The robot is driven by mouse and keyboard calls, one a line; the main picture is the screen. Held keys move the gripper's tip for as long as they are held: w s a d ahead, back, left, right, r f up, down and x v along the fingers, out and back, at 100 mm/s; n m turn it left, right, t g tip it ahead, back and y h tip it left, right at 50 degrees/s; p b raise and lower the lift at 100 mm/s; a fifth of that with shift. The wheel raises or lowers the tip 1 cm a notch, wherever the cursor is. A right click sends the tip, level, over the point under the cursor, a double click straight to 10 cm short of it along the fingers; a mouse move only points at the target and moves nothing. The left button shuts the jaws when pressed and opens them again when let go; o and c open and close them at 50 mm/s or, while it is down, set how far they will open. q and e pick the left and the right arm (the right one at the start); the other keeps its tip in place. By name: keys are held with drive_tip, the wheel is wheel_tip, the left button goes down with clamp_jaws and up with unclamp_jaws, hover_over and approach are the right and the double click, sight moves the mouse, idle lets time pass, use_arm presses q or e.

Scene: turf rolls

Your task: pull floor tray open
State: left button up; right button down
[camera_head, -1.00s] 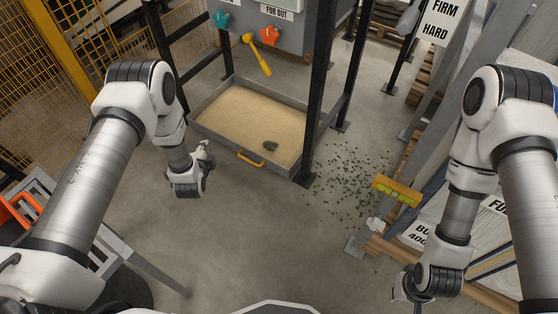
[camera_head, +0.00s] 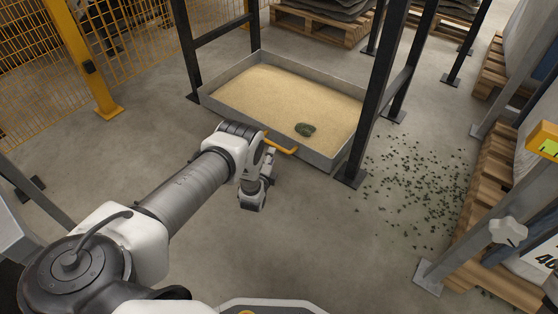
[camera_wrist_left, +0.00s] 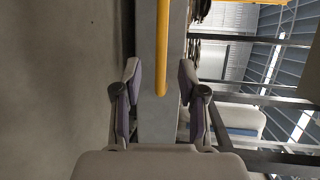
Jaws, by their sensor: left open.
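The floor tray (camera_head: 318,160) is a shallow grey metal tray of sand on the floor, between black frame posts. My left gripper (camera_head: 268,160) is just in front of the handle, low by the floor. In the left wrist view its fingers (camera_wrist_left: 159,78) are spread, with the yellow handle (camera_wrist_left: 162,55) between and beyond them. I cannot tell whether they touch it. My right gripper is out of view.
Black posts (camera_head: 365,120) stand at the tray's corners. Green bits (camera_head: 420,190) are scattered on the floor to the right. Wooden pallets (camera_head: 490,210) stand at the right edge. A yellow mesh fence (camera_head: 130,45) is at the back left. Floor in front of the tray is clear.

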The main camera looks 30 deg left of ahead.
sight(275, 144)
use_arm(q)
drive_tip(key=b+x, duration=0.5)
drive_tip(key=x, duration=0.2)
drive_tip(key=shift+w+f, duration=0.2)
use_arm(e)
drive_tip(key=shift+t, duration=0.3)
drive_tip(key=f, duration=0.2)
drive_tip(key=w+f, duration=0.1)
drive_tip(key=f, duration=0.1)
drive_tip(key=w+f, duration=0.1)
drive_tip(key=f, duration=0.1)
use_arm(q)
drive_tip(key=shift+w+a+r, duration=0.1)
drive_tip(key=shift+w+r, duration=0.05)
drive_tip(key=shift+r, duration=0.05)
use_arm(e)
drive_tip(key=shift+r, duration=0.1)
use_arm(q)
clamp_jaws()
